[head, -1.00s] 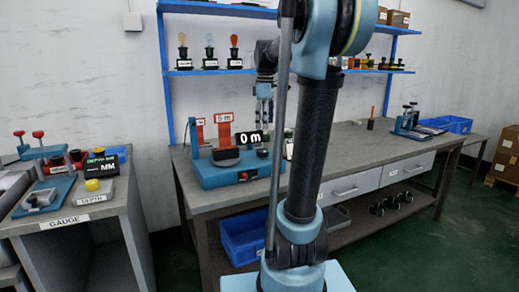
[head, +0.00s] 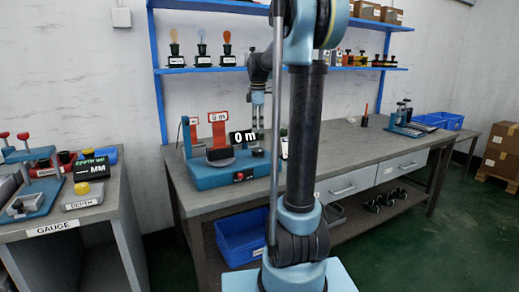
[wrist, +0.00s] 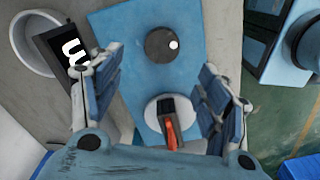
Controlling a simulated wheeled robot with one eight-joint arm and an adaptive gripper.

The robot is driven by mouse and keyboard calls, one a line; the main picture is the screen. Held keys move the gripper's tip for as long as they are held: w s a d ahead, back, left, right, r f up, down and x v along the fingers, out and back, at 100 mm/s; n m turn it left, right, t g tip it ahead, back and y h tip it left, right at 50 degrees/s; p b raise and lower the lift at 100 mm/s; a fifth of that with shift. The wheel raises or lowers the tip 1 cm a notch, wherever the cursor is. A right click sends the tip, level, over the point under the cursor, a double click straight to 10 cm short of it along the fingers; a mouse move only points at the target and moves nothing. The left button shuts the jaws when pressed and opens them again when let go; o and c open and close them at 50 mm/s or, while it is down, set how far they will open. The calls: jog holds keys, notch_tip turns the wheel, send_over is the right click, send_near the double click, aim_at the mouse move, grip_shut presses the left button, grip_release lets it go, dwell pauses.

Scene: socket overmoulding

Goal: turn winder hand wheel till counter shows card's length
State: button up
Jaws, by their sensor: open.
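The blue winder (head: 203,176) stands at the left end of the long bench. Its black counter (head: 243,137) reads "0 m"; part of it shows in the wrist view (wrist: 68,45). A red card (head: 218,118) behind the winder appears to read "5 m", in small print. A dark round knob with a white dot, probably the hand wheel (wrist: 168,42), sits on the blue top in the wrist view. Nearer is a pale disc (wrist: 152,112) with a red lever (wrist: 171,133). My gripper (wrist: 160,80) is open and empty above the winder, its fingers either side of these parts, apart from them.
A second red-framed card (head: 193,121) stands left of the first. A gauge bench (head: 110,215) is at the left. A blue shelf (head: 190,69) with bulb-like samples hangs above. A blue bin (head: 240,240) sits below. The bench's middle is mostly clear.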

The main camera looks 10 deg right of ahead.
aim_at(258, 149)
notch_tip(258, 149, down, 10)
jog(key=shift+f, duration=0.1)
dwell(0.4)
jog(key=shift+c, duration=0.3)
jog(key=c, duration=1)
jog(key=shift+d, duration=0.2)
jog(key=shift+a, duration=0.15)
